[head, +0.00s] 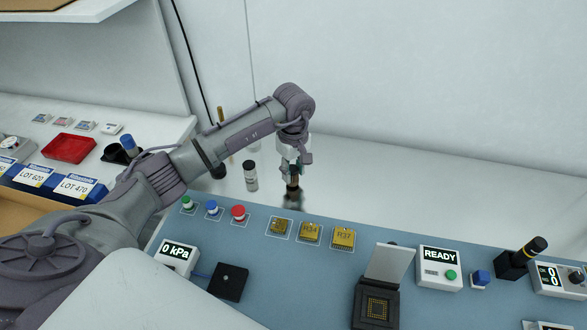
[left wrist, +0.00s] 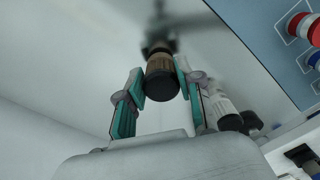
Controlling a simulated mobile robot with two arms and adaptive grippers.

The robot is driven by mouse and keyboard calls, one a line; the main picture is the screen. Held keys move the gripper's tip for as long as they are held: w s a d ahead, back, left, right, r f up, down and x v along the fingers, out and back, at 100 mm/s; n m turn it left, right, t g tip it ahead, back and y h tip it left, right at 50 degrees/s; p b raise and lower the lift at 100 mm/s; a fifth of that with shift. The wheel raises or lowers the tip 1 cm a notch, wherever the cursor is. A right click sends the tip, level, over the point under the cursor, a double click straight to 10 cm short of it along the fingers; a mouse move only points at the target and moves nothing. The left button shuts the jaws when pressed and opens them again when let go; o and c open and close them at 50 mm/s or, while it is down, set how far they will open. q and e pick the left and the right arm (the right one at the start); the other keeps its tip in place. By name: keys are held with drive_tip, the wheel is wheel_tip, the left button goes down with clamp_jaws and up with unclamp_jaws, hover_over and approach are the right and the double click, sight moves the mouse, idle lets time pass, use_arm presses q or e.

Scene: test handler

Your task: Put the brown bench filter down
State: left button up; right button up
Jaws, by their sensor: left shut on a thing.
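The brown bench filter (left wrist: 160,62) is a small brown cylinder with a black end, held between the teal-padded fingers of my left gripper (left wrist: 160,82) in the left wrist view. In the head view my left gripper (head: 292,170) points down behind the blue mat, and the filter (head: 293,182) shows partly below its fingers. A dark, blurred patch lies under the filter; I cannot tell whether the filter touches the surface. My right gripper is not in view.
A white bottle-like filter (head: 250,177) with a black cap stands left of my gripper. The blue mat (head: 310,270) in front carries coloured buttons, gold chips (head: 310,233), a socket (head: 377,304) with raised lid and a READY box (head: 440,268). The pale surface to the right is clear.

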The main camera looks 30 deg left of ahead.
use_arm(q)
drive_tip(key=shift+f, duration=0.35)
drive_tip(key=shift+f, duration=0.1)
drive_tip(key=shift+f, duration=0.15)
drive_tip(key=o, duration=1.1)
